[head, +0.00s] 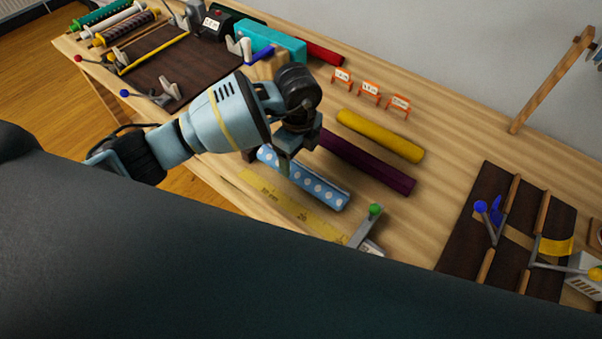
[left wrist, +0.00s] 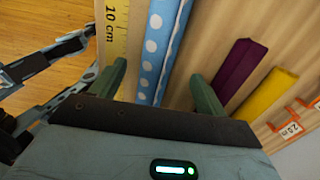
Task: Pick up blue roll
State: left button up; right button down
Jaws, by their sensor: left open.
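The blue roll (head: 318,187) with white dots lies on the wooden table, nearest the front edge of a row of rolls. My left gripper (head: 283,160) is over the roll's left end and hides part of it in the head view. In the left wrist view the blue roll (left wrist: 160,45) runs between the two open fingers of my left gripper (left wrist: 160,85). The fingers stand apart, one on each side of the roll's line. I cannot tell how far above it they are. My right gripper is not in view.
A purple roll (head: 365,163) and a yellow roll (head: 380,136) lie behind the blue one. A yellow ruler strip (head: 290,205) lies in front, ending near a green-knobbed lever (head: 375,209). Orange label stands (head: 370,88) stand farther back. A dark board (head: 465,235) is at right.

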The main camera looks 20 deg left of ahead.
aim_at(299, 168)
pick_arm(q)
jog(key=f, duration=0.5)
jog(key=shift+s+d, duration=0.15)
jog(key=shift+s, duration=0.15)
jog(key=c, duration=1.2)
